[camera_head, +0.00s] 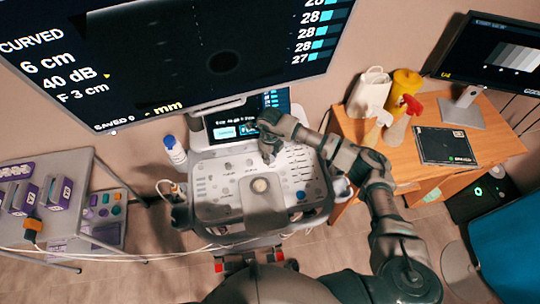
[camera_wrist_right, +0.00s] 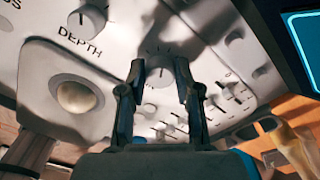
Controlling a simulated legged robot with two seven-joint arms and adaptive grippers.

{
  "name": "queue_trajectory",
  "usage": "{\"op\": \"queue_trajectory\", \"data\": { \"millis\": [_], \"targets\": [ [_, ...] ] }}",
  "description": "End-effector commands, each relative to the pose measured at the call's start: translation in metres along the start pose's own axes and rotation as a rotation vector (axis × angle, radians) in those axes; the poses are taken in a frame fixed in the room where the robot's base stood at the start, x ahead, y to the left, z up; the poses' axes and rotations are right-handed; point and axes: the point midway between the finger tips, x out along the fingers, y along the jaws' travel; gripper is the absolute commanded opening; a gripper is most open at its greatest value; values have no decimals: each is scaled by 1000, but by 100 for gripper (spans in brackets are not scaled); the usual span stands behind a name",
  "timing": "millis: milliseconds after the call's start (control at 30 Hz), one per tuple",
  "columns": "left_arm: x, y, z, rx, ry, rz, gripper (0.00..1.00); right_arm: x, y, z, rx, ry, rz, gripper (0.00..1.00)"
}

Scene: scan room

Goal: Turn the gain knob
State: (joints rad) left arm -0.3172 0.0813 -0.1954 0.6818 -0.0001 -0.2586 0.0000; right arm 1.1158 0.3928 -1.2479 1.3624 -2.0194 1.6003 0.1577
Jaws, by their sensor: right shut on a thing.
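The scanner's control panel (camera_head: 215,205) is a pale console below the screens. My right gripper (camera_head: 268,155) reaches over its upper part from the right. In the right wrist view the gripper (camera_wrist_right: 160,85) has one finger on each side of a round grey knob (camera_wrist_right: 160,60) and is shut on it. The knob's label is hidden, so I cannot read that it is the gain knob. A second knob marked DEPTH (camera_wrist_right: 88,20) sits to its upper left. My left gripper is not in view.
The panel also carries a trackball (camera_wrist_right: 78,96) and several small keys and sliders. A large monitor (camera_head: 215,60) hangs above. A white bottle (camera_head: 175,150) stands at its left. A wooden desk (camera_head: 500,145) with spray bottles is at the right, a grey cart (camera_head: 85,165) at the left.

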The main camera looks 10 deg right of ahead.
Motion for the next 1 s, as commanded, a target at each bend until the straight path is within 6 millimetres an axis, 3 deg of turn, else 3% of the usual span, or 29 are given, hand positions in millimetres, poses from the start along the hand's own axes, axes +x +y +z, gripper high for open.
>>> {"op": "queue_trajectory", "data": {
  "millis": [200, 600, 1000],
  "targets": [
    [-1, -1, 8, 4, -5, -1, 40, -2, -2, 1, 205, -5, -3, 0],
    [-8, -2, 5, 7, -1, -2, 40, -2, -3, 1, 559, -6, -3, 0],
    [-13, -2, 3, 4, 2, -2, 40, -2, -4, 1, 764, -7, -2, 0]
  ]
}}
